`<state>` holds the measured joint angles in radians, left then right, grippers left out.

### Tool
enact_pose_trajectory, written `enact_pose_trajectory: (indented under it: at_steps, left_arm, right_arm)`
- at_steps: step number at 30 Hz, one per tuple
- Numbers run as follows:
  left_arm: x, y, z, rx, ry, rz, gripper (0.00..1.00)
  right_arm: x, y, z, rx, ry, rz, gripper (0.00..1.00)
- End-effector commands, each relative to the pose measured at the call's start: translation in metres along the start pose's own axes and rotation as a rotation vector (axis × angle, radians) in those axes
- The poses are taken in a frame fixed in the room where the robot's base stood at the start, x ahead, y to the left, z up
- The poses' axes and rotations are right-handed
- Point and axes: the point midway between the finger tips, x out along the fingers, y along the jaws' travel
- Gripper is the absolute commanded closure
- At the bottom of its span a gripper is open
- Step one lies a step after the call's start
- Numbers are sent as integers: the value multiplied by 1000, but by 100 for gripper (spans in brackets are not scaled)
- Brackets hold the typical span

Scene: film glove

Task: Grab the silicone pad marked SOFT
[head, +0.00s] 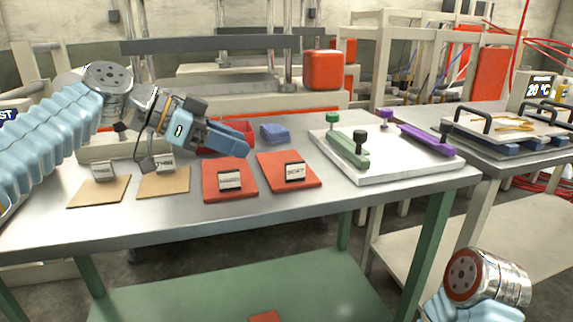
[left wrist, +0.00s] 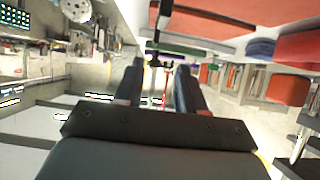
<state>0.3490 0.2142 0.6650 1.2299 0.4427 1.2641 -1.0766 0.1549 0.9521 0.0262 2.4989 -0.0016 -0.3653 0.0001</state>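The red square pad (head: 304,181) with a small block labelled SOFT (head: 295,172) lies flat on the steel table. Beside it on the left is another red pad (head: 213,190) whose label block (head: 230,180) seems to read HARD. My left gripper (head: 243,147) is in the air above the table, behind and left of the SOFT pad, pointing right and apart from it. In the left wrist view its two fingers (left wrist: 160,72) stand apart with nothing held between them. Only part of my right arm shows at the lower right, and its gripper is out of view.
Two tan pads (head: 88,194) (head: 176,185) with label blocks lie on the left. A red tray (head: 240,125) and blue folded item (head: 275,131) sit behind my gripper. A white board (head: 400,170) with green and purple clamps stands on the right. The table's front strip is clear.

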Motion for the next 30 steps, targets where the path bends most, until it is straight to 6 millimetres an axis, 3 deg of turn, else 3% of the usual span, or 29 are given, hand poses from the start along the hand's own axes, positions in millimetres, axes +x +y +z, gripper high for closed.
enact_pose_trajectory:
  at_steps: [6, 13, 21, 30]
  left_arm:
    - [44, 1, 0, -1, 0, 4, 61]
    - [65, 2, 0, -1, 0, 2, 61]
    - [104, 7, 1, -1, 0, 2, 61]
    - [109, 7, 2, -2, 0, -2, 64]
  right_arm:
    - [-2, -1, 0, -1, -1, -1, 57]
    - [-3, -2, 0, -1, -1, -1, 57]
    - [-9, -5, 1, -3, -2, -2, 57]
    - [-8, -5, 0, -3, -2, -3, 57]
